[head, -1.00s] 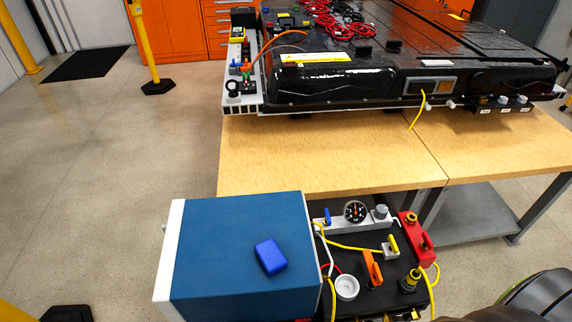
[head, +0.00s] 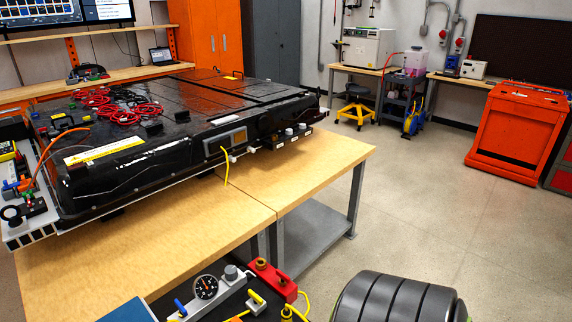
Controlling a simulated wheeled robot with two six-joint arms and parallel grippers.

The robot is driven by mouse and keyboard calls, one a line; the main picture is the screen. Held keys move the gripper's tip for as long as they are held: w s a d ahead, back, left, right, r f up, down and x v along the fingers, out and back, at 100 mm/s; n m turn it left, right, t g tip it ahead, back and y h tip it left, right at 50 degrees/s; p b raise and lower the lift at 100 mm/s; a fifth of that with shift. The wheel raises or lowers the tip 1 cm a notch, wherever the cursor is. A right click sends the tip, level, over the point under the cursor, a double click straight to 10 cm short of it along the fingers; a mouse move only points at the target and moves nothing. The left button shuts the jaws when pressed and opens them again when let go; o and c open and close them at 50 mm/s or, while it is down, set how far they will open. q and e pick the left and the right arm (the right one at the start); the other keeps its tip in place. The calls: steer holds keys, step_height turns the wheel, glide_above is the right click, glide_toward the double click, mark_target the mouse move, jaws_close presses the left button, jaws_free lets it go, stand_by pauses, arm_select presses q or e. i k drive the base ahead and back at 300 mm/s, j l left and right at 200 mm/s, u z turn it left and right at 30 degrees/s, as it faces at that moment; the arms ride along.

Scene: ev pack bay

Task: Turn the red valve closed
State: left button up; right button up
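A red block with brass-coloured fittings (head: 270,282) sits at the back right of the low equipment cart at the bottom of the head view. I cannot tell whether this is the red valve or how any handle on it is set. Beside it are a round pressure gauge (head: 205,287), a small blue handle (head: 180,307) and a yellow handle (head: 256,297). The cart's lower part is cut off by the picture edge. Neither of my grippers is in view.
A wooden workbench (head: 235,200) bears a large black battery pack (head: 150,150). A dark ribbed rounded object (head: 400,298) stands right of the cart. An orange cabinet (head: 517,130) is at the far right. The floor (head: 420,200) between is clear.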

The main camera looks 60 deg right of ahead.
mark_target(284, 277)
steer(key=z, duration=1.85)
